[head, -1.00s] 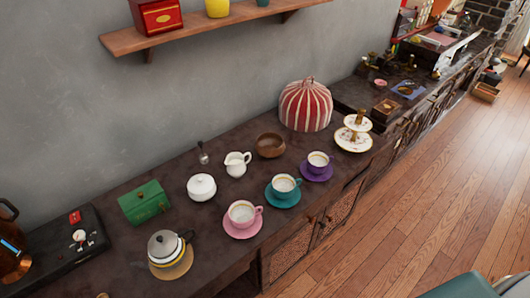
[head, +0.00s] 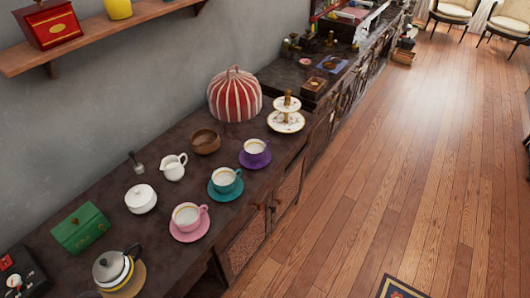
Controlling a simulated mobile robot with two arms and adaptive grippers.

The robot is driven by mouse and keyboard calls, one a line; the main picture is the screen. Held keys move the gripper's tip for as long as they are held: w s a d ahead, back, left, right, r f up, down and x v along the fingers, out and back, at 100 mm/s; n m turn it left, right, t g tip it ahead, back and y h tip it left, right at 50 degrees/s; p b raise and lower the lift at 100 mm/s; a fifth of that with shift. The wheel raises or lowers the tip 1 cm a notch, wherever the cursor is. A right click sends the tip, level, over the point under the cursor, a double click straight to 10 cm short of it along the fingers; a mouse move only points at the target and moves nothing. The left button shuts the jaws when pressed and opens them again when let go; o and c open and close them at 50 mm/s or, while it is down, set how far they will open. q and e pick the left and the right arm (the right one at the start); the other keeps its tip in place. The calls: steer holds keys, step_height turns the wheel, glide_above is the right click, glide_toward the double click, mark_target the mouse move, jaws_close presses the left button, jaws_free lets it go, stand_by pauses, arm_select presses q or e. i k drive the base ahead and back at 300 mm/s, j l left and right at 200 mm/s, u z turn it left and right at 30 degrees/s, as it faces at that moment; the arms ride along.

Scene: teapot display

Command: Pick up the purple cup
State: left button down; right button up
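The purple cup (head: 255,147) stands upright on its purple saucer (head: 255,164) near the front edge of the dark counter, the furthest back of three cups in a row. The teal cup (head: 225,178) and the pink cup (head: 187,215) stand nearer, each on a matching saucer. The purple cup's handle points to the right. Neither of my grippers is in the head view.
The counter (head: 115,224) also holds a white creamer (head: 173,167), a white sugar pot (head: 140,199), a wooden bowl (head: 206,141), a striped tea cosy (head: 235,96), a tiered stand (head: 287,121) and a teapot (head: 117,272).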

mark_target(254, 149)
steer(key=u, duration=0.85)
steer(key=l+u, duration=0.8)
steer(key=l, duration=0.2)
steer(key=l+u, duration=0.4)
steer(key=k+l, duration=0.05)
steer(key=l, duration=0.05)
